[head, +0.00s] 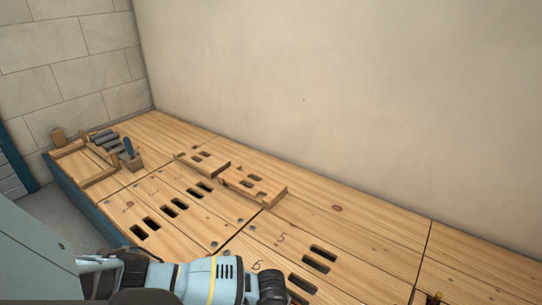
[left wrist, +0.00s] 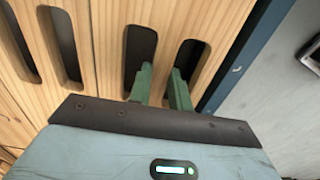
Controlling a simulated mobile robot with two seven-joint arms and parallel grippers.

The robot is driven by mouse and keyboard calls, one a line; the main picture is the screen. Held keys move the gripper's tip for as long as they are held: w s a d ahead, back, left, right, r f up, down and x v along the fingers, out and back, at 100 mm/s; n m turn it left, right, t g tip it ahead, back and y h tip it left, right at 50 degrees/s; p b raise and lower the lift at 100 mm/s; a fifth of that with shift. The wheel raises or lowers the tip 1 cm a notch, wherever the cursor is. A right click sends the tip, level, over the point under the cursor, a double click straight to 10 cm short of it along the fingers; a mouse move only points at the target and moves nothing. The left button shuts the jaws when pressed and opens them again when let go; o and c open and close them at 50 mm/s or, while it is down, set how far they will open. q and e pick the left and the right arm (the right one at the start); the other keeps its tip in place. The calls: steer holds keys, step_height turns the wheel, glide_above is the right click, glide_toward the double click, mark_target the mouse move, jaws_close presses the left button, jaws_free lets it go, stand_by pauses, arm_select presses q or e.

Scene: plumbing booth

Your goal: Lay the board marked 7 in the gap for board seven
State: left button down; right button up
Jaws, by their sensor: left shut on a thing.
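My left gripper (left wrist: 161,88) has its two green fingers in neighbouring slots of a wooden board and is shut on the wood strip (left wrist: 162,50) between them. The board lies beside the blue front edge of the bench in the left wrist view. No number shows on it there, so I cannot tell whether it is board 7. In the head view my left arm reaches along the lower edge, and its gripper is out of the picture. Boards marked 5 (head: 290,241) and 6 (head: 262,262) lie in the bench top. I cannot make out the gap for board seven.
Two loose slotted wooden pieces (head: 204,161) (head: 252,185) lie raised on the bench toward the wall. A wooden tray (head: 101,178) with grey cylinders (head: 104,138) and a blue-handled tool (head: 128,148) stands at the far left.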

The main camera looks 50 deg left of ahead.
arm_select(q)
steer(key=shift+f, duration=0.1)
steer(key=c, duration=1.2)
jaws_free()
steer(key=shift+r, duration=0.2)
step_height(320, 180, up, 6)
steer(key=p, duration=0.3)
steer(key=shift+r, duration=0.65)
